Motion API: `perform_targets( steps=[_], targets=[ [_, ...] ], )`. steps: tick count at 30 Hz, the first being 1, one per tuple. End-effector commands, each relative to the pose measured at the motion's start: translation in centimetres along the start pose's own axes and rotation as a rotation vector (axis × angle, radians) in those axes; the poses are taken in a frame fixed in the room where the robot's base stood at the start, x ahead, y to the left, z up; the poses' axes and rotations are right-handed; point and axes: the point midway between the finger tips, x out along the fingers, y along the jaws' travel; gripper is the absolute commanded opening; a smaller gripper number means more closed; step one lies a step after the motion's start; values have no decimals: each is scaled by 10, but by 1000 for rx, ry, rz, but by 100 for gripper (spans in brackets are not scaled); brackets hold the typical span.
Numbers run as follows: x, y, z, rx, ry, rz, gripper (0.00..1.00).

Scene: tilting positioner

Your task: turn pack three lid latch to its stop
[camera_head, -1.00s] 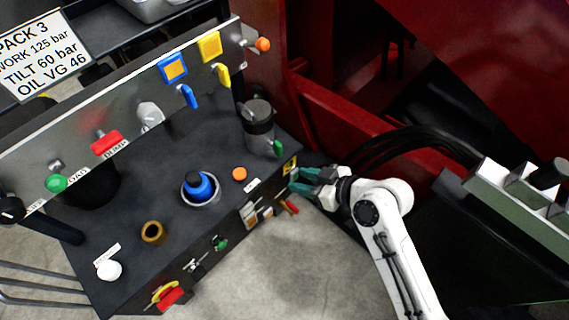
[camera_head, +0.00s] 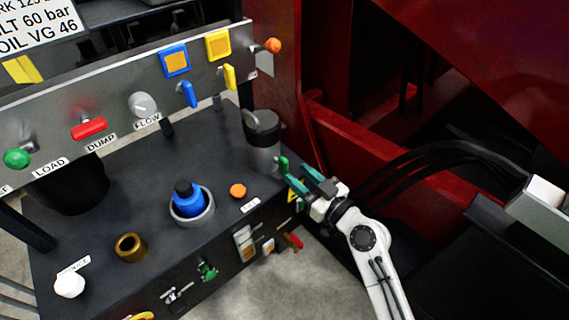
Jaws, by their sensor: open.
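The pack sign (camera_head: 36,28) shows in part at the top left; "PACK 3" is cut off now. A grey canister with a dark lid (camera_head: 262,122) stands at the back right corner of the black pack top. A small green lever (camera_head: 283,165) sticks out at the canister's right side, possibly the lid latch; no label on it can be read. My gripper (camera_head: 303,179), with teal fingers, is open just right of this lever, close to the pack's corner. I cannot tell whether a finger touches the lever.
A panel (camera_head: 60,141) with a green knob, red handle, grey dial, and blue and yellow levers stands behind. A blue-capped filler (camera_head: 189,200), orange knob (camera_head: 238,190) and brass fitting (camera_head: 131,247) sit on the top. Red steelwork (camera_head: 370,160) and black hoses (camera_head: 420,150) lie to the right.

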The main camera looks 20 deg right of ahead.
Motion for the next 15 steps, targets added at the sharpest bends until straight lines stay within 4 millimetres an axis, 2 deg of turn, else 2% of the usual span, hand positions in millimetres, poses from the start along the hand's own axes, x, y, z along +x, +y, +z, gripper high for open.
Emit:
perform_targets(
  steps=[1,6,10,15],
  targets=[
    [11,-1,-1,1,2,-2,42],
    [40,-1,0,0,1,-3,42],
    [55,-1,0,1,1,-2,42],
    [64,-1,0,0,0,-2,42]
  ],
)
